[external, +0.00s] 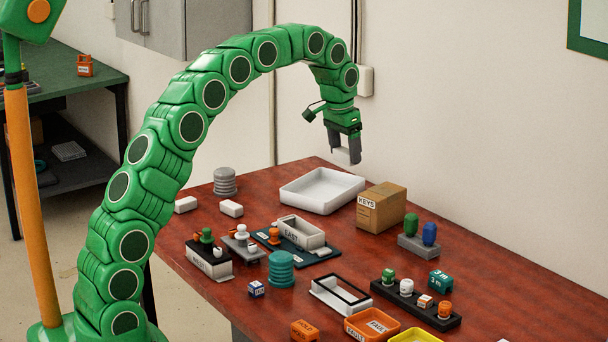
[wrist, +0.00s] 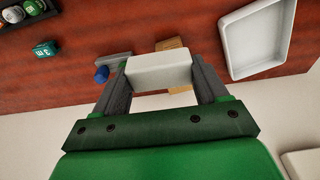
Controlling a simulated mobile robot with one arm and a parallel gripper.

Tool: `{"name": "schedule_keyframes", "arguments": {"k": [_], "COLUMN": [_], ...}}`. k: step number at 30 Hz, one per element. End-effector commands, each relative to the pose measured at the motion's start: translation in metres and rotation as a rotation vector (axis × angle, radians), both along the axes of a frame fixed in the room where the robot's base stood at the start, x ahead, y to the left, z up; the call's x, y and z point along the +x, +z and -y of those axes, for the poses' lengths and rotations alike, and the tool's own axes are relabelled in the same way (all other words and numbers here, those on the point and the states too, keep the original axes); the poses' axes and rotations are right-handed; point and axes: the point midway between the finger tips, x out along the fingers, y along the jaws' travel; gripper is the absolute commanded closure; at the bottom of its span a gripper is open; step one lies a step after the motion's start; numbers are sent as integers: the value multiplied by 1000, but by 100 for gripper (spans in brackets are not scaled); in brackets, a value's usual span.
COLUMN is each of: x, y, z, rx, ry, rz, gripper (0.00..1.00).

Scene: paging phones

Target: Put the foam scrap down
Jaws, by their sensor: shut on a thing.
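The foam scrap (wrist: 160,70) is a white block held between the two grey fingers of my gripper (wrist: 162,82) in the wrist view. In the external view my gripper (external: 345,152) hangs high above the back of the red-brown table, pointing down, and the scrap there is hard to tell from the fingers. The gripper is shut on the scrap, well clear of the table. A shallow white tray (external: 296,194) stands on the table below and to the left of it; the tray also shows at the upper right of the wrist view (wrist: 228,48).
A cardboard box labelled KEYS (external: 383,208) stands right of the tray. Two small white blocks (external: 231,208) (external: 185,204) lie left of it. A grey stacked cylinder (external: 225,181) is behind them. Labelled trays, small figures and holders crowd the front.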

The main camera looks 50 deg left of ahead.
Motion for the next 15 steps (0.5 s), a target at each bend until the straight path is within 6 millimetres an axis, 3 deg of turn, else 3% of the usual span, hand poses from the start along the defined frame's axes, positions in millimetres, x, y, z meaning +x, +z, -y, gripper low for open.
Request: {"name": "schedule_keyframes", "arguments": {"k": [15], "x": [45], "y": [-22], "z": [-9], "rx": [0], "ry": [1], "rz": [-1], "gripper": [55]}}
